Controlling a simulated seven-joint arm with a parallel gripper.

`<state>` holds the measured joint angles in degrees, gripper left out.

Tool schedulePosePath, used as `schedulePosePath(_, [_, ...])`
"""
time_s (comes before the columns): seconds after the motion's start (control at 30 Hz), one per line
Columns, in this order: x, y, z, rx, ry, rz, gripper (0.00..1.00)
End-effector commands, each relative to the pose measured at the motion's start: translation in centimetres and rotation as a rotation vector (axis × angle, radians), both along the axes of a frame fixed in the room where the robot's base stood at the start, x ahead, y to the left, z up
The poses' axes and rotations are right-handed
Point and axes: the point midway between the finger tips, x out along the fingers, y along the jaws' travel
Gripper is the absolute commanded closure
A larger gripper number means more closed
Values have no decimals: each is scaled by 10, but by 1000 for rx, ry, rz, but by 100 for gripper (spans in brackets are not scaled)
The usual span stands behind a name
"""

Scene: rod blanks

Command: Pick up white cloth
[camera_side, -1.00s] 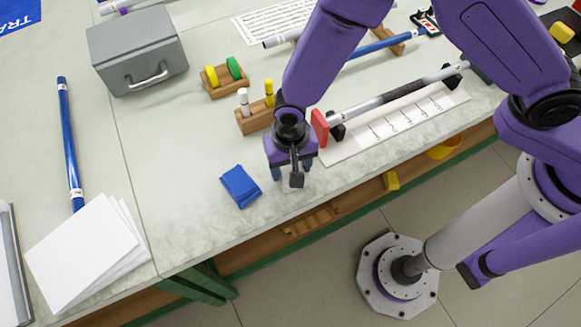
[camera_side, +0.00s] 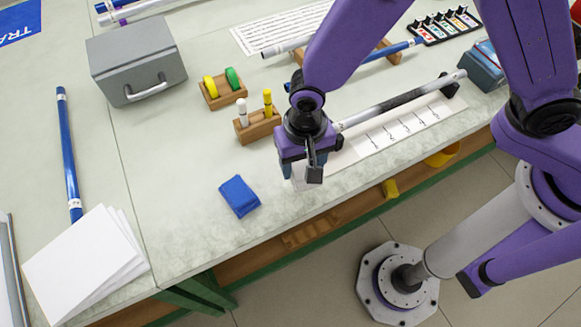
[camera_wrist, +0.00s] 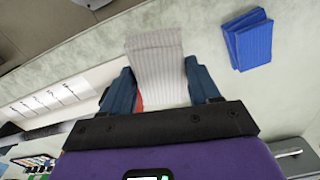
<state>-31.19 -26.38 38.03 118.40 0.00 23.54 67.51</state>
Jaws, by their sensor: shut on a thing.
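The white cloth (camera_wrist: 158,68) hangs between the two blue fingers of my gripper (camera_wrist: 160,78) in the wrist view, and extends past their tips. In the side view, my gripper (camera_side: 304,168) is over the front part of the bench, shut on the cloth. Only a small pale piece of the cloth (camera_side: 298,184) shows below the fingers there. I cannot tell how far it is above the bench top.
A folded blue cloth (camera_side: 239,196) lies left of my gripper. A wooden marker holder (camera_side: 259,127) stands behind it, and a rod on a marked white board (camera_side: 395,127) is to the right. White sheets (camera_side: 87,262) lie front left.

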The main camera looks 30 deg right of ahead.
Motion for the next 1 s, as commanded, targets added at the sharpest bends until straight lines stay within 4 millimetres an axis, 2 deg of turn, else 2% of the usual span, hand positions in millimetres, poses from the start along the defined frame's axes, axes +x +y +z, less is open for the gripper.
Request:
schedulePosePath(0.03, [-5, -6, 10, 3, -2, 0, 69])
schedulePosePath(0.17, [-16, -20, 32, 4, -3, 0, 69])
schedulePosePath(0.3, [-37, -45, 44, 1, 0, 0, 69])
schedulePosePath(0.53, [-60, -72, 59, 2, -1, 0, 69])
schedulePosePath(0.73, [-70, -83, 66, 1, 0, -1, 69])
schedulePosePath(1.0, [-73, -87, 67, 0, 0, -1, 69])
